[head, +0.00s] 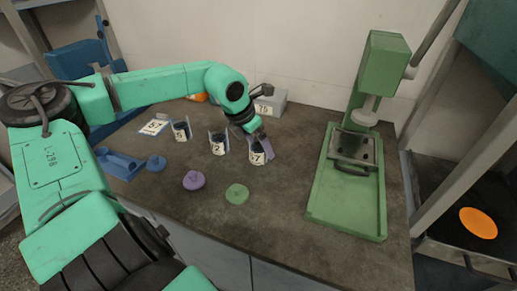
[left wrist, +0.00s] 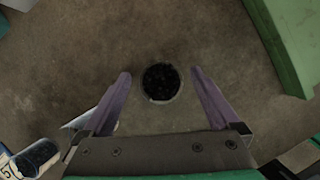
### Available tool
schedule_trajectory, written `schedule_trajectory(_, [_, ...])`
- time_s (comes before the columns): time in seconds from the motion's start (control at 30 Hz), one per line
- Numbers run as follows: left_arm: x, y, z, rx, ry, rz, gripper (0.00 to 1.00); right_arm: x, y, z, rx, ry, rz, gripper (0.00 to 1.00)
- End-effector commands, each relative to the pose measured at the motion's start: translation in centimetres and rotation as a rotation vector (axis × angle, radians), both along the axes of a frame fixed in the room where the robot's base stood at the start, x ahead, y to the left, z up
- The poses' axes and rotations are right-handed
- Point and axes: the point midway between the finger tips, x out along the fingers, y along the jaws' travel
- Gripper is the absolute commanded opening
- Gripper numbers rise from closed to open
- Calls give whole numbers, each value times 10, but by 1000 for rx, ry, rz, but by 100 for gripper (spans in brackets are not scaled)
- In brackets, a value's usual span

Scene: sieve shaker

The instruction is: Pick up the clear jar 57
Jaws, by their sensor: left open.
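A clear jar with dark contents (head: 257,157) stands on the bench at the right end of a row of three. Its label seems to end in 7; I take it as jar 57. In the left wrist view the jar (left wrist: 161,82) shows from above, upright, between the fingertips with a gap on each side. My left gripper (head: 262,142) is open around or just above it, its purple fingers pointing down. Two similar labelled jars, a middle one (head: 218,147) and a left one (head: 181,134), stand to its left. My right gripper is not in view.
A green press (head: 345,205) stands to the right. A purple lid (head: 194,180), a green lid (head: 237,194) and a blue lid (head: 156,163) lie in front of the jars. A blue tray (head: 122,165) is at left; a grey box (head: 272,101) is behind. The bench before the press is clear.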

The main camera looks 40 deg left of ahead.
Motion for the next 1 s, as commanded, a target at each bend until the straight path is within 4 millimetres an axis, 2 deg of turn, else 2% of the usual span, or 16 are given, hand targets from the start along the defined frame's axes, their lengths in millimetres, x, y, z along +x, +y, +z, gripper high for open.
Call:
schedule_trajectory(0.1, [4,-2,-18,1,7,2,95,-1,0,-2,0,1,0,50])
schedule_trajectory(0.2, [9,-2,-26,3,3,2,95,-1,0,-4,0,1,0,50])
schedule_trajectory(0.5, [12,-3,-28,0,-2,1,95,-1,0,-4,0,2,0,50])
schedule_trajectory(0.57, [12,-3,-28,0,-1,1,72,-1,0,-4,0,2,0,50])
schedule_trajectory(0.7, [12,-3,-28,0,-1,1,18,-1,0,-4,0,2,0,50])
schedule_trajectory(0.73, [12,-3,-28,0,-1,1,7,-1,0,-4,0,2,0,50])
schedule_trajectory(0.77, [12,-3,-28,0,-1,1,0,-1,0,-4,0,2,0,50])
schedule_trajectory(1.0, [12,-3,-27,1,-2,0,0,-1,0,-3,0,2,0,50])
